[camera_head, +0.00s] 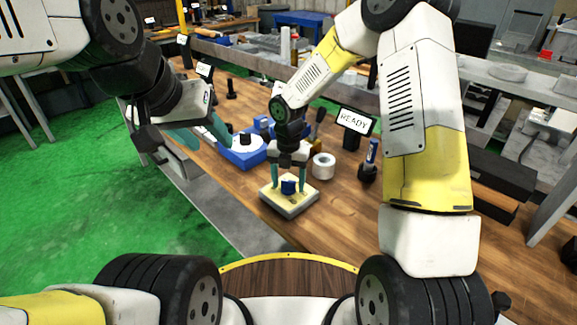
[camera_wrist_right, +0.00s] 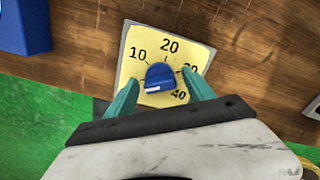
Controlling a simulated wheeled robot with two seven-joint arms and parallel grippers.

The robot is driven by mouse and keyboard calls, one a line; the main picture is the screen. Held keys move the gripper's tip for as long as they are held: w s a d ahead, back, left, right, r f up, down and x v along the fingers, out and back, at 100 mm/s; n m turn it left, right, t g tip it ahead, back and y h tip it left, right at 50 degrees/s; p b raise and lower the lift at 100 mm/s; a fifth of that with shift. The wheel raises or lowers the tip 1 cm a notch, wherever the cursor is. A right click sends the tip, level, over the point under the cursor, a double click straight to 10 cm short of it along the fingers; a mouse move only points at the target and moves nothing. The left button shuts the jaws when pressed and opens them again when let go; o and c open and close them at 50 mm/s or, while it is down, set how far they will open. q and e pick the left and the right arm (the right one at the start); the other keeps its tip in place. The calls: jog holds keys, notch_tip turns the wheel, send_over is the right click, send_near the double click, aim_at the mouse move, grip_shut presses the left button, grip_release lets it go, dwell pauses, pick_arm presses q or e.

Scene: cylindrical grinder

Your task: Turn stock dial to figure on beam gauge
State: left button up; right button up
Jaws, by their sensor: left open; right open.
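The stock dial is a blue knob (camera_head: 288,186) on a pale yellow plate (camera_head: 270,193) on the wooden bench. In the right wrist view the knob (camera_wrist_right: 159,77) sits among the figures 10, 20, a partly hidden one and 40; which figure it points to I cannot tell. My right gripper (camera_head: 289,186) is open, its teal fingers on either side of the knob and apart from it in the wrist view. My left gripper (camera_head: 200,138) is open and empty at the bench's left edge. A small white display (camera_head: 204,71) stands at the back; its figure is too small to read.
A blue-based device with a white round top (camera_head: 240,150) stands left of the dial. A white roll (camera_head: 323,166), a sign reading READY (camera_head: 355,122) and a blue marker in a black stand (camera_head: 370,165) are behind it. The bench front is clear.

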jog(key=c, duration=1.3)
jog(key=shift+c, duration=0.2)
